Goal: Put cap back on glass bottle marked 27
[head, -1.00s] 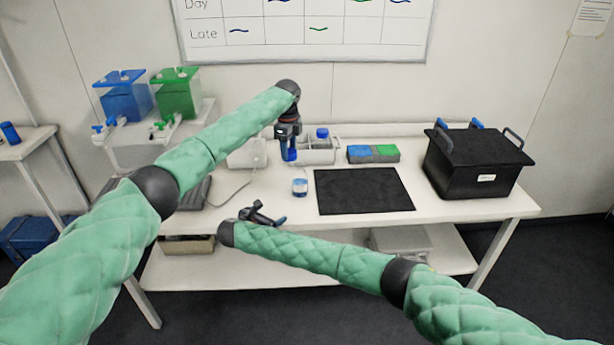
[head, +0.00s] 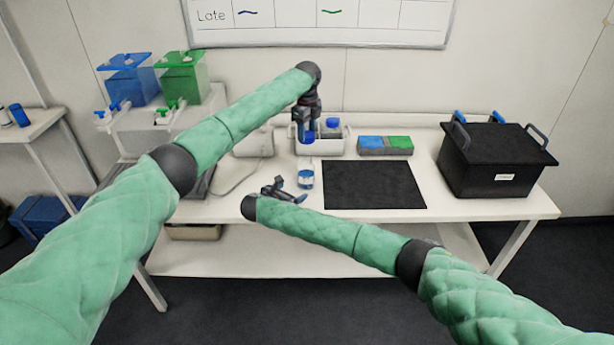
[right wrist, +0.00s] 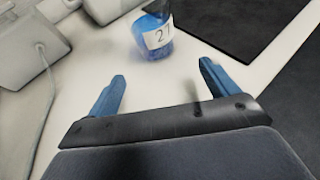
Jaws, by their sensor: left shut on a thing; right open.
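The glass bottle (head: 306,180) with blue liquid and a white label stands upright on the bench, left of the black mat. The right wrist view shows the bottle (right wrist: 155,38) with a label that reads 27; its top is cut off there. My left gripper (head: 306,133) is above and behind it in the head view, shut on a small blue thing (head: 308,138), which looks like the cap. My right gripper (head: 287,190) is open and empty, low over the bench just left of and nearer than the bottle. The bottle is beyond its fingertips (right wrist: 160,82), not between them.
A white rack (head: 340,145) holding a blue-capped bottle (head: 333,123) stands behind. Blue and green tanks (head: 180,80) stand at left.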

